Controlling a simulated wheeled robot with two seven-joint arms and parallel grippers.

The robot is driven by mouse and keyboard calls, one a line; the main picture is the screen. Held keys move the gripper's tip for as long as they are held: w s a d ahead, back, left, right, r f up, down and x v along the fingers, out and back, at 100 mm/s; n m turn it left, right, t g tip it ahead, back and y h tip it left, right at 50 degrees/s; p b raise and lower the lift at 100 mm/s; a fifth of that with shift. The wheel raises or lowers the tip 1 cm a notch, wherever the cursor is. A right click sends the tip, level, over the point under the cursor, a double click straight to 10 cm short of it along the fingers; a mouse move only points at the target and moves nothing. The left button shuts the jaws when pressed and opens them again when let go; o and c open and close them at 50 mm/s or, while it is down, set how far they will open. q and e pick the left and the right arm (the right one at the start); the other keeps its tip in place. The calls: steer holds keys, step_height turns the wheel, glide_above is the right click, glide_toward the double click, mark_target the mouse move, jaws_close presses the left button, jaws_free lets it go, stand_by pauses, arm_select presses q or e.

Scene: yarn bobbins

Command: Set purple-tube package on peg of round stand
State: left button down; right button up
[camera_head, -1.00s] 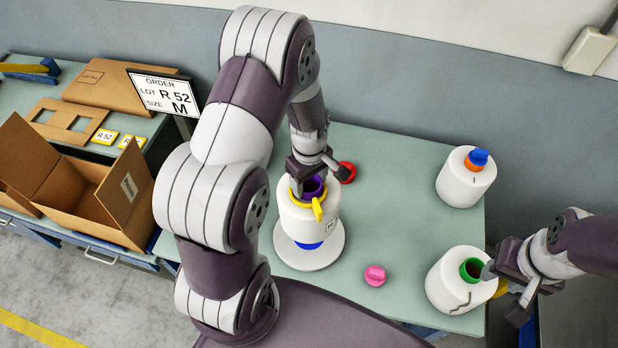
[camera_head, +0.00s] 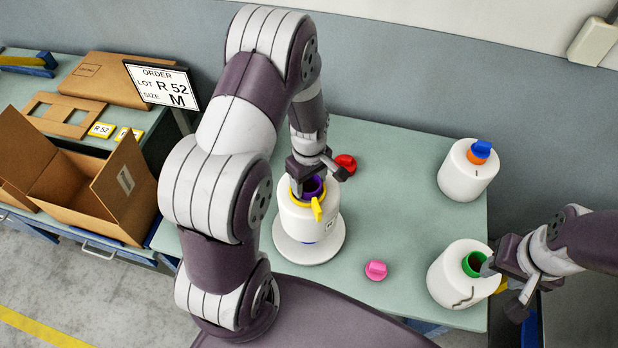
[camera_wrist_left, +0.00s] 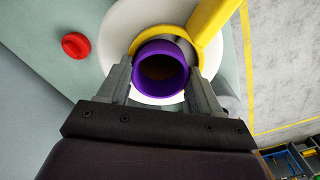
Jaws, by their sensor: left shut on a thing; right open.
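The purple-tube package (camera_head: 312,221) is a white bobbin with a purple tube (camera_head: 313,187) and a yellow collar with a tab. My left gripper (camera_head: 312,183) is shut on it at the tube, from above. In the left wrist view the purple tube (camera_wrist_left: 163,68) sits between the two fingers. The package is upright over the white disc of the round stand (camera_head: 320,255). A sliver of blue shows below it; the rest of the peg is hidden. My right gripper (camera_head: 489,267) is open at the green-tube package (camera_head: 459,284), close to its rim.
A white bobbin with a blue and orange top (camera_head: 466,178) stands at the back right. A red cap (camera_head: 346,164) lies behind the stand and a pink cap (camera_head: 376,270) at its front right. An open carton (camera_head: 85,195) is at left, beside an order sign (camera_head: 163,86).

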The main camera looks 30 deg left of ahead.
arm_select(q)
steer(key=shift+f+b, duration=2.85)
steer(key=shift+f, duration=1.15)
steer(key=shift+c, duration=1.5)
jaws_free()
steer(key=shift+o, duration=0.9)
steer(key=shift+s, duration=0.1)
step_height(320, 180, up, 13)
steer(key=b, duration=0.3)
steer(key=shift+f, duration=0.15)
